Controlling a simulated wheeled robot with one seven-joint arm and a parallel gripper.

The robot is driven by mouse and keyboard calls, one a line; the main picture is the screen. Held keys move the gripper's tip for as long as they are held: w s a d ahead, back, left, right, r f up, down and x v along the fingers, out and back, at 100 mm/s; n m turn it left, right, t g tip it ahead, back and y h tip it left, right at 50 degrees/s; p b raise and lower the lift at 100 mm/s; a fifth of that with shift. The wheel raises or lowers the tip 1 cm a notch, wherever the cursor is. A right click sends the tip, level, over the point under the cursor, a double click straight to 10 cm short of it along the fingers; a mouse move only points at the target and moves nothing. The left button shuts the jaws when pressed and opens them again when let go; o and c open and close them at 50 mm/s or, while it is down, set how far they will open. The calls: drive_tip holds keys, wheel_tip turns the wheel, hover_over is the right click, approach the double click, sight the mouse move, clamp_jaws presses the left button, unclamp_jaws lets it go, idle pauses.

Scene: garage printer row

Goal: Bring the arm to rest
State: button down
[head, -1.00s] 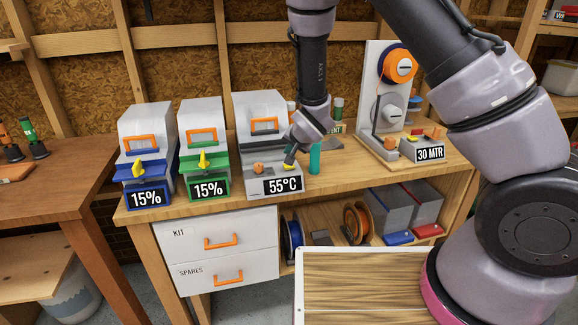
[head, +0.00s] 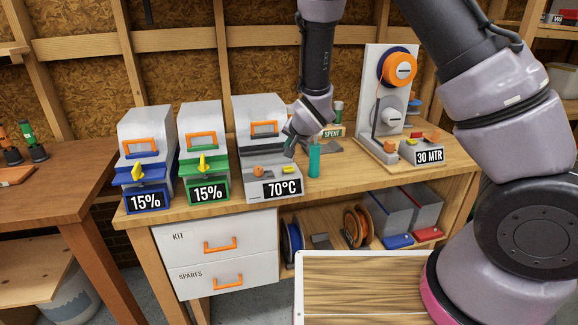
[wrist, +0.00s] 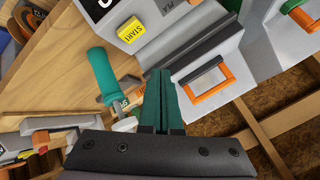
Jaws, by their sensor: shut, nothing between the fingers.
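My gripper (head: 289,153) is shut and empty, just above the right part of the grey box with the 70°C display (head: 283,188). In the wrist view my gripper's green fingers (wrist: 158,90) are together, with nothing between them. The box's orange handle (wrist: 208,79) and a yellow START button (wrist: 131,30) show beyond the fingers. My arm is still stretched out over the bench.
A teal-handled tool (head: 314,161) stands right of my gripper, close by. Two boxes reading 15%, one blue-trimmed (head: 146,150) and one green-trimmed (head: 204,150), stand to the left. A spool stand (head: 385,105) and a 30 MTR display (head: 429,156) are to the right.

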drive_tip(key=s+d+r+m+g+h, duration=0.1)
drive_tip(key=s+d+r, duration=0.2)
drive_tip(key=d+r, duration=0.7)
drive_tip(key=s+d+r, duration=0.3)
drive_tip(key=d+r, duration=0.6)
drive_tip(key=r, duration=0.2)
drive_tip(key=s+d+r, duration=0.2)
drive_tip(key=s+r, duration=0.1)
drive_tip(key=s, duration=0.3)
drive_tip(key=s+d+r+n, duration=0.1)
drive_tip(key=s+d+r, duration=0.2)
drive_tip(key=s, duration=0.4)
drive_tip(key=s+d+r, duration=0.2)
drive_tip(key=s+r, duration=0.1)
drive_tip(key=s, duration=0.3)
drive_tip(key=shift+s+d+r, duration=0.3)
drive_tip(key=shift+s+d, duration=0.1)
